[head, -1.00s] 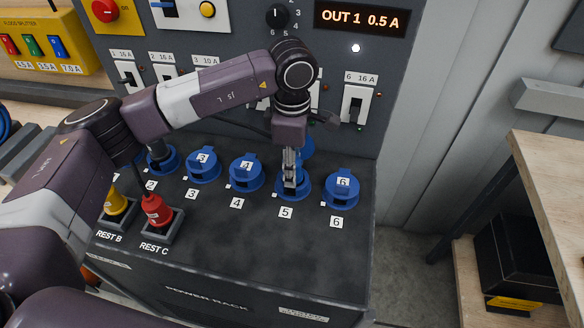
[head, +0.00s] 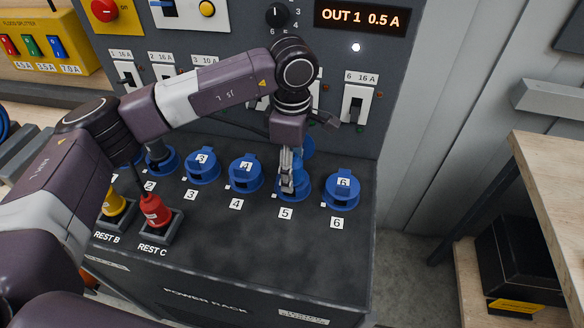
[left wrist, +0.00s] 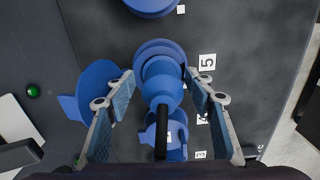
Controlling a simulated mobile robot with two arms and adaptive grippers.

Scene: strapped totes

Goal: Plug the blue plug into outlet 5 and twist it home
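The blue plug (left wrist: 161,82) with its black cable stands in outlet 5 (head: 294,191), beside label 5, in the left wrist view. How far it is seated or twisted, I cannot tell. My left gripper (head: 287,186) is over outlet 5, pointing down. In the left wrist view my left gripper (left wrist: 160,86) is open, one finger on each side of the plug, with visible gaps. The raised blue lid (left wrist: 98,88) of the outlet is at the left there, and shows behind the gripper in the head view (head: 308,147). My right gripper is out of view.
Outlet 6 (head: 341,188) and outlet 4 (head: 246,174) flank outlet 5, lids closed. A red plug (head: 155,211) stands in rest C and a yellow plug (head: 115,203) in rest B. The upright panel with breakers and a display (head: 362,19) reading OUT 1 0.5 A rises behind.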

